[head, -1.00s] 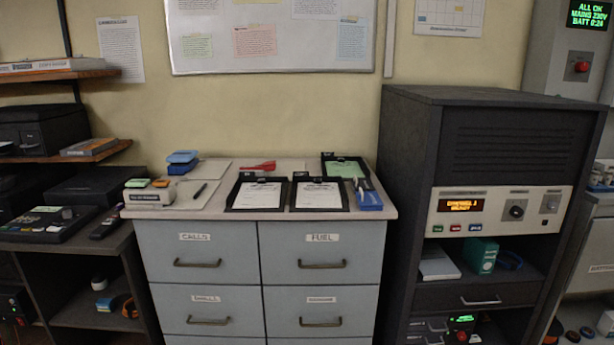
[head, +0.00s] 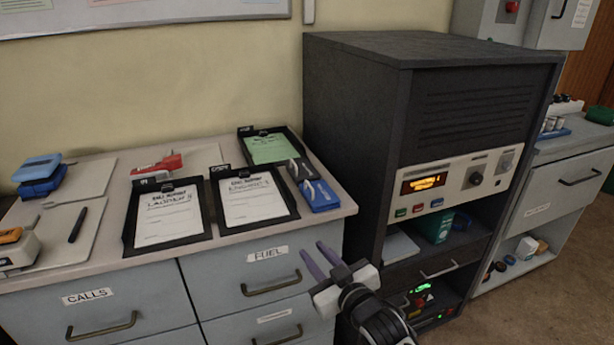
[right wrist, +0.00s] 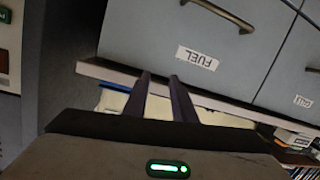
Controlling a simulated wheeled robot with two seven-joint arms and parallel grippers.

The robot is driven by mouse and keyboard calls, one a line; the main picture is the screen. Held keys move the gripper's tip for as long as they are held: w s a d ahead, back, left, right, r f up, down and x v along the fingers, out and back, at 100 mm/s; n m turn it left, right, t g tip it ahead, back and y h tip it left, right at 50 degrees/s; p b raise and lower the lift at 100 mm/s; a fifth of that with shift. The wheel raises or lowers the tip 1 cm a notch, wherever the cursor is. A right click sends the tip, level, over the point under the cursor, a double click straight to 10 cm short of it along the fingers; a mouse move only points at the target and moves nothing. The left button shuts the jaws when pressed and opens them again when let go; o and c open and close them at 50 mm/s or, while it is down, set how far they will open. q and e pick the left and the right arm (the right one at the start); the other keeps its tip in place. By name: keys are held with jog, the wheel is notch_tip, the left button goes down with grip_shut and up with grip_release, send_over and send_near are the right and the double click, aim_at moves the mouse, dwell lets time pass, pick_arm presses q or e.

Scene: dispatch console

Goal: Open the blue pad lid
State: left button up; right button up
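A small blue box with a pale mark on top, which looks like the blue pad (head: 321,196), lies at the right front corner of the cabinet top (head: 222,248). Its lid looks shut. A similar dark grey pad (head: 302,170) lies just behind it. My right gripper (head: 322,256) is in front of the cabinet's FUEL drawer, below and nearer than the blue pad, and touches nothing that I can see. Its two fingers are apart and empty; they also show in the right wrist view (right wrist: 161,88). My left gripper is not in view.
Clipboards (head: 167,217) lie left of the blue pad, and one with green paper (head: 268,148) lies behind it. A dark equipment rack (head: 350,110) stands close on the right. Another blue two-part object (head: 40,172) is at far left. The cabinet's front edge overhangs its drawers.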

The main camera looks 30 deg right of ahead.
jog(key=m+t+h, duration=0.1)
jog(key=t+h, duration=0.1)
send_near(309, 186)
jog(key=x, duration=0.9)
jog(key=shift+w+d+f+p, duration=0.15)
jog(key=shift+w+d+p, duration=0.05)
jog(key=shift+w+p, duration=0.2)
jog(key=shift+w+d, duration=0.1)
jog(key=shift+w, duration=0.3)
grip_shut()
jog(key=shift+d, duration=0.1)
